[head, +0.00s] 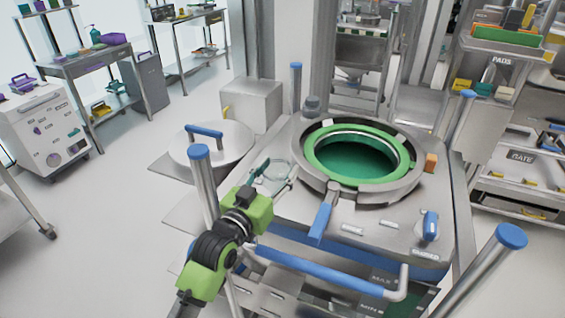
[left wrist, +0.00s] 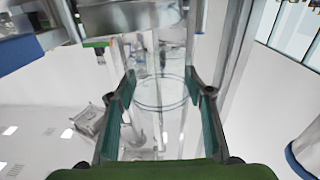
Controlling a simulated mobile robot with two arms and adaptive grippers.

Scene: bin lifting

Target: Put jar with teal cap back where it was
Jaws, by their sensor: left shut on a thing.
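My left gripper (head: 271,180) reaches in from the lower left in the head view, beside the left edge of the steel bin station. It is shut on a clear, see-through jar (head: 277,168), held up near the station's left side. In the left wrist view the jar (left wrist: 162,92) shows as faint clear walls and round rim lines between the two teal-lined fingers of the gripper (left wrist: 163,88). I cannot make out a teal cap on it. What lies directly under the jar is hard to tell. My right gripper is not in view.
The steel station (head: 375,215) has a round opening with a green ring (head: 318,165), blue-capped posts and a blue front bar (head: 320,275). A round lid (head: 212,150) with a blue handle is left of it. Shelves stand right; carts and open floor lie left.

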